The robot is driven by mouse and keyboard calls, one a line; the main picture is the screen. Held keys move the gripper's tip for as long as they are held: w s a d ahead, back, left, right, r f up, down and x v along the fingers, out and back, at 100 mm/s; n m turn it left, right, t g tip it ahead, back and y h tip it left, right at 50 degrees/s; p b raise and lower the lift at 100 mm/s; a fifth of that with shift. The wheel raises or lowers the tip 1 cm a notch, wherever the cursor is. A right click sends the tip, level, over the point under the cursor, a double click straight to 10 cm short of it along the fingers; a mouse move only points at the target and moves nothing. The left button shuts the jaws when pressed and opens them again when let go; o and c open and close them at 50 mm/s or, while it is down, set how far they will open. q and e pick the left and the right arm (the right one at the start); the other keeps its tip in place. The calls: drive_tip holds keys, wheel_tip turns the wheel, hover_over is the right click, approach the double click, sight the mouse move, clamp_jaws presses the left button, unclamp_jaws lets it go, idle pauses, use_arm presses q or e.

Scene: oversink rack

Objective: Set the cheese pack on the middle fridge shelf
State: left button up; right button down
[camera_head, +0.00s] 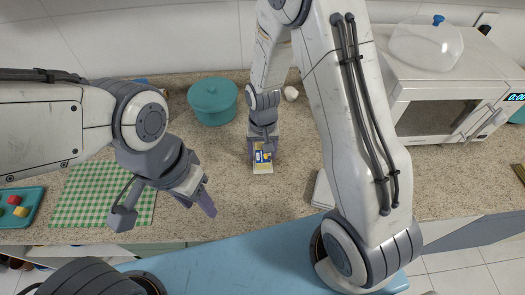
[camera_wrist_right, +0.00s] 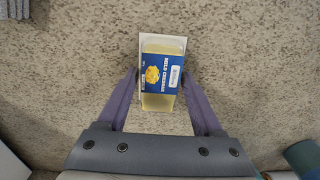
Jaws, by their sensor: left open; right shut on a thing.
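The cheese pack (camera_head: 262,166) is a small yellow block with a blue label. It is over the speckled counter (camera_head: 230,180) near the middle of the head view. My right gripper (camera_head: 263,150) reaches down from above and is shut on it. In the right wrist view the pack (camera_wrist_right: 162,88) sits between the two purple fingers, one on each side, label facing the camera. I cannot tell whether it touches the counter. My left gripper (camera_head: 206,200) is open and empty over the counter's front part, left of the pack. No fridge or shelf shows in either view.
A teal lidded pot (camera_head: 212,103) and a small white round thing (camera_head: 291,93) stand behind. A green checked cloth (camera_head: 100,197) and teal tray (camera_head: 22,205) lie left. A white microwave (camera_head: 440,110) with a clear dome (camera_head: 425,42) on top stands right.

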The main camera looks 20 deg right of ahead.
drive_tip(key=shift+f, duration=0.1)
drive_tip(key=shift+c, duration=0.2)
unclamp_jaws()
